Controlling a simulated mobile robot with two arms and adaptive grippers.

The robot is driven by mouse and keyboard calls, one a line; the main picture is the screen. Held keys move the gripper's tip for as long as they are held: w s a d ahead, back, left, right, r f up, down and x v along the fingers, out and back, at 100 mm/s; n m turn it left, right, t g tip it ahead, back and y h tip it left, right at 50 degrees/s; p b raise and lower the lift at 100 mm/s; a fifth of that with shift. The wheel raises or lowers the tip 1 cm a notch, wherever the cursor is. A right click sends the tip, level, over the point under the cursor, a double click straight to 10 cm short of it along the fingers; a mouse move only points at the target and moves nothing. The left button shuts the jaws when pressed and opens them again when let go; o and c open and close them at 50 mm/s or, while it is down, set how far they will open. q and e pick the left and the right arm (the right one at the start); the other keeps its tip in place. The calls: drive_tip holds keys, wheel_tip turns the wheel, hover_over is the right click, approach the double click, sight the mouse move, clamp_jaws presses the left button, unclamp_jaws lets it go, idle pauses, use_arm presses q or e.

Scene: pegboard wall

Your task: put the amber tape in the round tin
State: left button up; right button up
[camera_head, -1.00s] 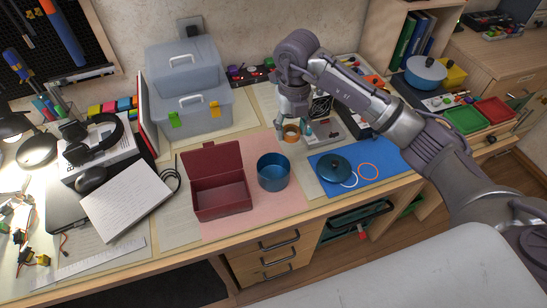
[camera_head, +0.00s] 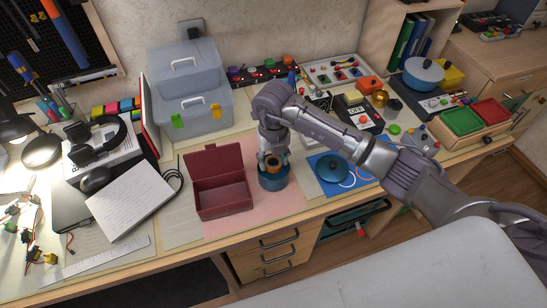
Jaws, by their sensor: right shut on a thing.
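The amber tape (camera_head: 272,164) is a small orange-brown ring between the fingers of my right gripper (camera_head: 272,160). The gripper is shut on it and points down over the round tin (camera_head: 274,182). The tin is blue, open at the top, and stands on the pink mat. The tape is at the tin's mouth; I cannot tell whether it is above the rim or just inside. The gripper hides the back of the rim. The tin's dark blue lid (camera_head: 332,168) lies on the blue mat to the right. My left gripper is not in view.
An open dark red box (camera_head: 221,196) stands just left of the tin. The pink mat (camera_head: 262,212) is clear in front of the tin.

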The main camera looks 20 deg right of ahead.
drive_tip(key=shift+f+b, duration=0.45)
drive_tip(key=shift+f, duration=0.2)
drive_tip(key=o, duration=0.9)
drive_tip(key=shift+r, duration=0.25)
wheel_tip(320, 180, up, 13)
drive_tip(key=shift+f+b, duration=0.1)
drive_tip(key=shift+b, duration=0.5)
